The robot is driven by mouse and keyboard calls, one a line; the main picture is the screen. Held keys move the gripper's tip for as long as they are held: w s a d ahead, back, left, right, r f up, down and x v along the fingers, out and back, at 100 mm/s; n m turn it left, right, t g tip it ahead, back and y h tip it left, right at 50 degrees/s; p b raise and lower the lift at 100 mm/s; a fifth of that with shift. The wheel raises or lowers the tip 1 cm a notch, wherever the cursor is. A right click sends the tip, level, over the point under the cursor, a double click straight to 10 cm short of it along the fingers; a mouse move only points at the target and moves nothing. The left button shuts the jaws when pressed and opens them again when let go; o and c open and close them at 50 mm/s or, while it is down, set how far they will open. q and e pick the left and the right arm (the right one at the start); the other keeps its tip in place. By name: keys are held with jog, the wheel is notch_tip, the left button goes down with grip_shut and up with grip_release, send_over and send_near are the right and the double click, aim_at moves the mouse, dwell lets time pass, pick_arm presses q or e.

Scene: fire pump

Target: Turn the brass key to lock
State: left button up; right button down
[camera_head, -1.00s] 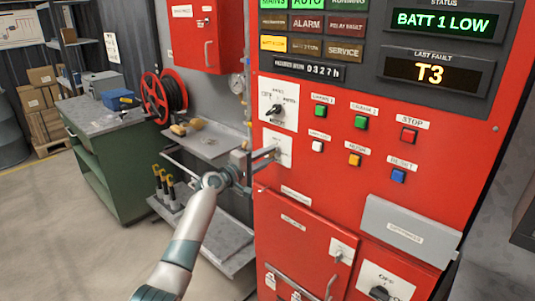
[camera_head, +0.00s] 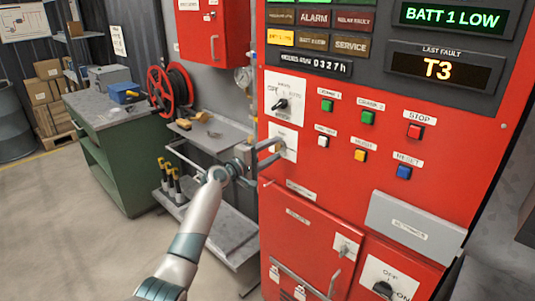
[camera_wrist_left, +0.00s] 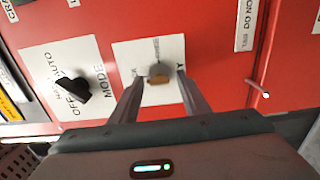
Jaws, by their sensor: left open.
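The brass key (camera_wrist_left: 159,80) sits in a lock on a white label plate on the red panel, in the left wrist view. The plate also shows in the head view (camera_head: 289,136), where the key is too small and covered to make out clearly. My left gripper (camera_wrist_left: 159,77) is open, its two fingers pointing at the plate, one on each side of the key. I see a gap between the key and each finger. In the head view the left gripper (camera_head: 278,150) reaches the panel from the left. My right gripper is not in view.
A black mode selector knob (camera_wrist_left: 71,91) is beside the key plate; it sits above it in the head view (camera_head: 281,104). Coloured push buttons (camera_head: 368,117) are to the right. A grey shelf (camera_head: 222,131) and a green workbench (camera_head: 110,150) stand left of the cabinet.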

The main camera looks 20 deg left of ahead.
pick_arm(q)
jog(key=b+v, duration=0.4)
jog(key=v, duration=1.3)
jog(key=shift+s, duration=0.2)
jog(key=shift+a, duration=0.1)
